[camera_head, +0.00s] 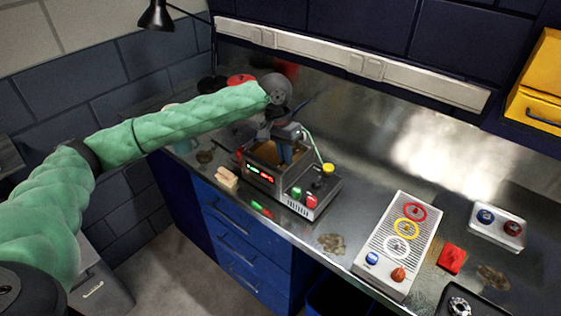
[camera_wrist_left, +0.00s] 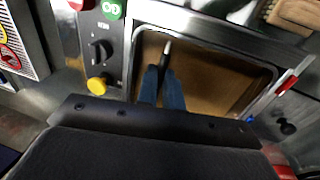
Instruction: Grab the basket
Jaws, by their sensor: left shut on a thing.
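The cleaning machine (camera_head: 270,180) on the bench has an open metal tub with a brown inside (camera_wrist_left: 210,75). My left gripper (camera_head: 286,152) reaches down into this tub from above. In the left wrist view its blue fingers (camera_wrist_left: 163,88) are close together on a thin dark upright piece with a pale tip (camera_wrist_left: 166,50), which looks like the basket's handle. The rest of the basket cannot be told apart from the tub, and my wrist hides the near side. My right gripper is out of view.
The machine's panel has red and green buttons and a yellow knob (camera_head: 328,168). A wooden block (camera_head: 228,180) lies to its left. A grey panel with coloured rings (camera_head: 398,240), a red piece (camera_head: 452,258) and a two-button box (camera_head: 497,226) are to the right. Bench between is mostly clear.

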